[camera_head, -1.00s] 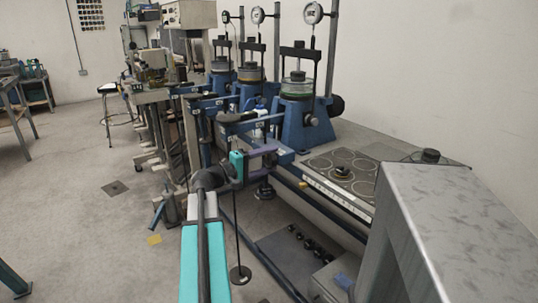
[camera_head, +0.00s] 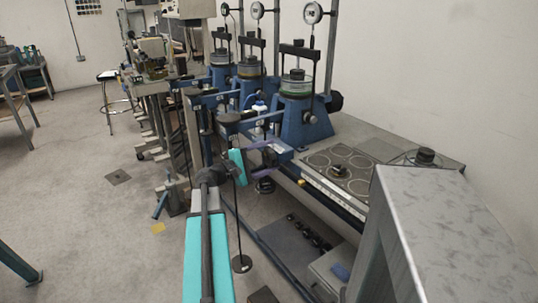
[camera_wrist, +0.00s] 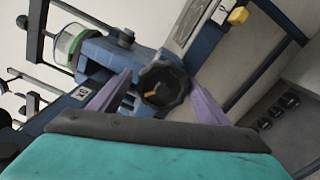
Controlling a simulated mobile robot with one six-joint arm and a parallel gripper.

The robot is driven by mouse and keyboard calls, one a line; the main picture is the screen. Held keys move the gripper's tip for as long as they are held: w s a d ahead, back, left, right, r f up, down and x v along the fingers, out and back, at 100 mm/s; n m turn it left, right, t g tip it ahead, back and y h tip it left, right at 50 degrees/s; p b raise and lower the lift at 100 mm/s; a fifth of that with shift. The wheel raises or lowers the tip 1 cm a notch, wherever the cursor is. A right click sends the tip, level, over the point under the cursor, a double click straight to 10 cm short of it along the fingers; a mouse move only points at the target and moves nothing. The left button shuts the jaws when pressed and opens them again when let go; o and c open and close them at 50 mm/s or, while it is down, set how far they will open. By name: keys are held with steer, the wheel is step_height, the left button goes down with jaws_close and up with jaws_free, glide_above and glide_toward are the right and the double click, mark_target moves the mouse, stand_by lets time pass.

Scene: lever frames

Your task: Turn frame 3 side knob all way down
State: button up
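The nearest blue lever frame (camera_head: 303,125) stands on the bench with a dial gauge above it. In the wrist view, a black lobed knob (camera_wrist: 165,84) with a yellow mark sits on the side of a blue frame (camera_wrist: 98,54). The mark points toward the left. A small white label (camera_wrist: 82,92) is on the blue bar; I cannot read it surely. My gripper (camera_wrist: 160,82) has its two purple fingers apart, one on each side of the knob. I cannot tell whether they touch it. In the head view my gripper (camera_head: 268,153) hides the knob.
Two similar blue frames (camera_head: 247,87) stand behind in a row. A grey metal box (camera_head: 445,225) fills the lower right. A hanging rod with a round disc (camera_head: 241,264) is close to my arm.

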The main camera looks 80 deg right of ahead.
steer(key=shift+a+f, duration=0.15)
steer(key=shift+a, duration=0.05)
steer(key=shift+w+a, duration=0.35)
steer(key=shift+w, duration=0.05)
steer(key=shift+v, duration=2.45)
